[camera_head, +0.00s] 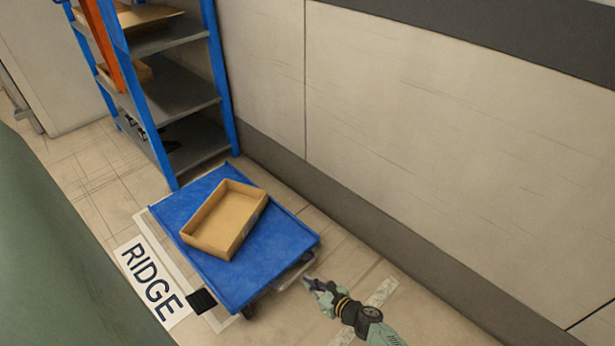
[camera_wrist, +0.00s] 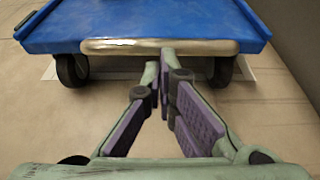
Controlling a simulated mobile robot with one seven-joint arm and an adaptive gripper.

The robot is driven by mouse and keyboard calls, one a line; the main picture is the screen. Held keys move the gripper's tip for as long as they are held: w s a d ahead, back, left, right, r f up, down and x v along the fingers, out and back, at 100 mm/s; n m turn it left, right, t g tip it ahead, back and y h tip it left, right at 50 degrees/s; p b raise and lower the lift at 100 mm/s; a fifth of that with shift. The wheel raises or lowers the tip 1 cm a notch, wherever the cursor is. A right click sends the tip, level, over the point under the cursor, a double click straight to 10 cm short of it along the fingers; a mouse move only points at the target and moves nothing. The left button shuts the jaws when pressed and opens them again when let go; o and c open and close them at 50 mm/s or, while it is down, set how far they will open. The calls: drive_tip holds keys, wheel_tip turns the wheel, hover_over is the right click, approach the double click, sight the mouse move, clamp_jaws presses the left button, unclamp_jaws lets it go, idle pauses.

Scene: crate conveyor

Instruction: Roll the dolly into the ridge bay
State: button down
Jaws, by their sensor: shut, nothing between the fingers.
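The blue dolly (camera_head: 225,270) stands on the floor beside the RIDGE label (camera_head: 151,283), mostly over an area outlined in pale tape. An open cardboard box (camera_head: 212,243) sits on its deck. The dolly's near edge, pale handle bar (camera_wrist: 160,46) and two dark wheels show in the wrist view. My gripper (camera_head: 307,284) is shut and empty just off the handle end of the dolly. In the wrist view my fingertips (camera_wrist: 163,60) are close to the bar; I cannot tell whether they touch it.
A blue shelf rack (camera_head: 180,95) with cardboard boxes stands just beyond the dolly's far end. A beige wall (camera_head: 450,130) with a dark base runs along the right. Pale floor tape (camera_head: 383,292) lies near my gripper. A green surface (camera_head: 50,260) fills the lower left.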

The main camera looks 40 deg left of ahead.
sight(297, 274)
drive_tip(key=shift+a, duration=0.4)
drive_tip(key=shift+w+a+b, duration=0.15)
drive_tip(key=shift+a+b, duration=0.4)
drive_tip(key=shift+a, duration=1.95)
drive_tip(key=shift+d+f+p, duration=0.1)
drive_tip(key=shift+f+p, duration=0.2)
drive_tip(key=shift+p, duration=0.25)
